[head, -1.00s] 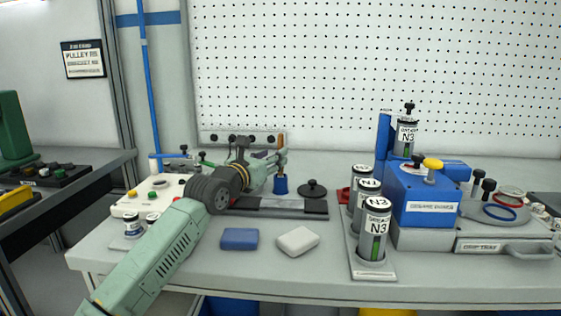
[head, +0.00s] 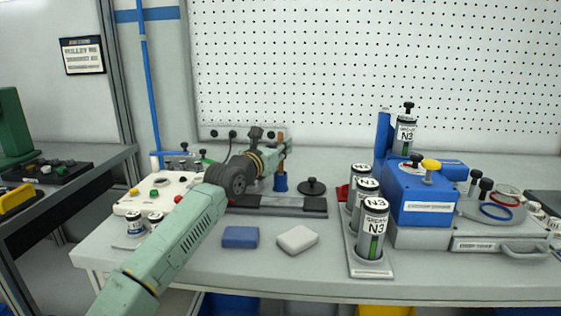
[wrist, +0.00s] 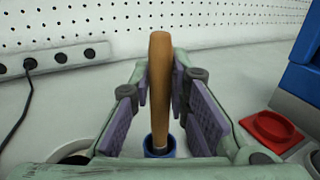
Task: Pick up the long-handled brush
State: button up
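The long-handled brush stands handle up in a blue cup (head: 280,184) near the back of the bench. Its wooden handle (wrist: 160,85) rises between the fingers of my gripper (wrist: 168,103) in the wrist view. The brush handle (head: 281,143) also shows in the head view, partly hidden by my gripper (head: 284,151). My gripper is open, with one purple-padded finger on each side of the handle and a gap visible on the left. The cup (wrist: 158,147) shows below the fingers in the wrist view. The bristle end is hidden inside the cup.
A power strip (wrist: 58,64) with a black cable is at the wall. A red dish (wrist: 271,131) lies to the right. A blue block (head: 240,237) and a white block (head: 298,239) lie in front. Labelled N3 canisters (head: 373,230) stand on the right.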

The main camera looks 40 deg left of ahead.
grip_shut()
jog(key=shift+r, duration=0.1)
notch_tip(320, 180, up, 6)
jog(key=shift+r+b, duration=0.25)
jog(key=shift+b, duration=0.4)
jog(key=s+d+b, duration=0.3)
jog(key=s+b, duration=0.1)
jog(key=s, duration=1.3)
jog(key=shift+s+r+b, duration=0.15)
jog(key=shift+s+b, duration=0.25)
